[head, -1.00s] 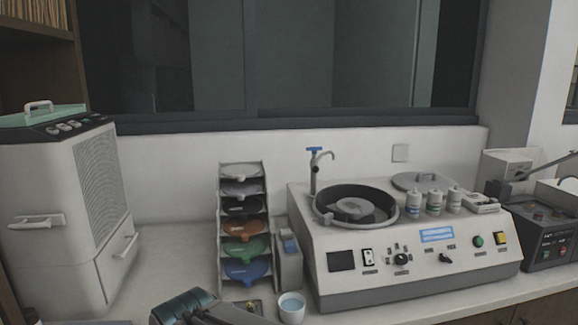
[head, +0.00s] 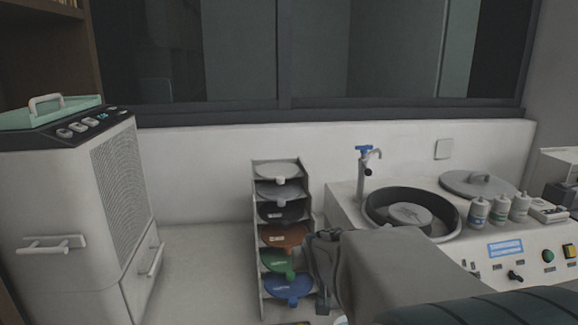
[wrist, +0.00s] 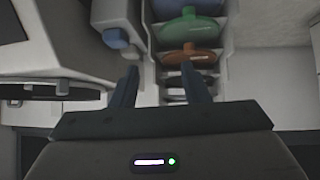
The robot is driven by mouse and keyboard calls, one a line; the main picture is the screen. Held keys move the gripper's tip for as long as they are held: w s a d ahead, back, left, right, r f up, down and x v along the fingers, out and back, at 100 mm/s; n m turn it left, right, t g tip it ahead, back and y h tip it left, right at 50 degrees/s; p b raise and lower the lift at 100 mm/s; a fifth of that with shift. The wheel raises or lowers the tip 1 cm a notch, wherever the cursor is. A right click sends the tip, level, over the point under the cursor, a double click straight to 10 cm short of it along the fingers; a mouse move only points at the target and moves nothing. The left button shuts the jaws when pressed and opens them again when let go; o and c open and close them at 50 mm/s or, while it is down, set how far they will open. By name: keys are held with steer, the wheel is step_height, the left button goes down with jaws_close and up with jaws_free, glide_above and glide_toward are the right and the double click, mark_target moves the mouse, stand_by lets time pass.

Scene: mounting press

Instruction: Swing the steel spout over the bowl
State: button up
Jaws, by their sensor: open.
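The steel spout (head: 366,172) stands at the back left of the grinder-polisher, with a blue handle on top. Its curved tip points right, at the rear left edge of the bowl. The dark round bowl (head: 452,232) has a grey disc inside; my arm hides part of the machine's front. My gripper (head: 318,245) is left of the machine, in front of the disc rack, well short of the spout. In the wrist view its two fingers (wrist: 158,75) are apart with nothing between them.
A rack (head: 256,240) of coloured discs stands close behind my gripper. White bottles (head: 499,209) and a round lid (head: 478,184) sit right of the bowl. A white press cabinet (head: 75,215) stands at left. The counter (head: 195,260) between cabinet and rack is clear.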

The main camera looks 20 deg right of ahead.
steer(key=w+d+r+m+t+h+p, duration=0.1)
steer(key=w+d+r+t, duration=0.15)
steer(key=d, duration=0.35)
steer(key=w+d+r+m+t+h, duration=0.1)
steer(key=w+d+r, duration=0.15)
steer(key=d, duration=0.35)
steer(key=m+t+h+p, duration=0.1)
steer(key=t+h, duration=0.1)
steer(key=t, duration=0.2)
glide_toward(369, 174)
steer(key=p+x, duration=0.4)
steer(key=x, duration=0.7)
steer(key=shift+w+d, duration=0.1)
steer(key=shift+w, duration=0.05)
jaws_close()
